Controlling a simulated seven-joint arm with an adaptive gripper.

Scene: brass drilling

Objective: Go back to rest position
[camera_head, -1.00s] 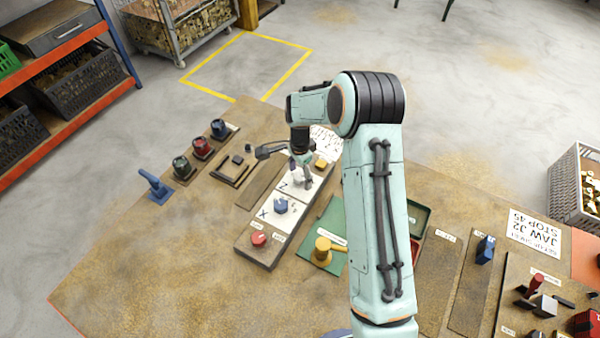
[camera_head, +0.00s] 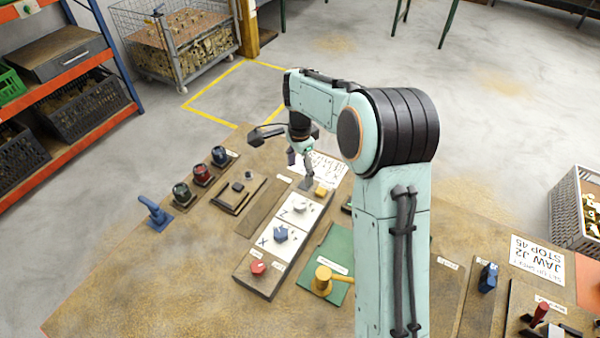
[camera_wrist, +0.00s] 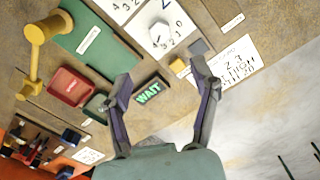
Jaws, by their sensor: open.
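My gripper (camera_head: 306,166) hangs from my bent arm near the far edge of the workbench (camera_head: 150,270). In the wrist view its two fingers (camera_wrist: 161,76) stand wide apart with nothing between them; the bench shows beyond. A panel (camera_head: 260,282) holds a red button (camera_head: 258,268), a blue knob (camera_head: 281,234) marked X and a light knob (camera_head: 300,208) marked Z. The light knob also shows in the wrist view (camera_wrist: 159,34), apart from the fingers. A yellow block (camera_head: 321,190) sits near the panel's far end.
A yellow lever (camera_head: 323,280) stands on a green plate. A lit WAIT sign (camera_wrist: 149,93) and a red tray (camera_wrist: 68,87) show in the wrist view. Several knobs and a blue lever (camera_head: 153,212) line the left side. A printed sheet (camera_head: 325,168) lies by the far edge.

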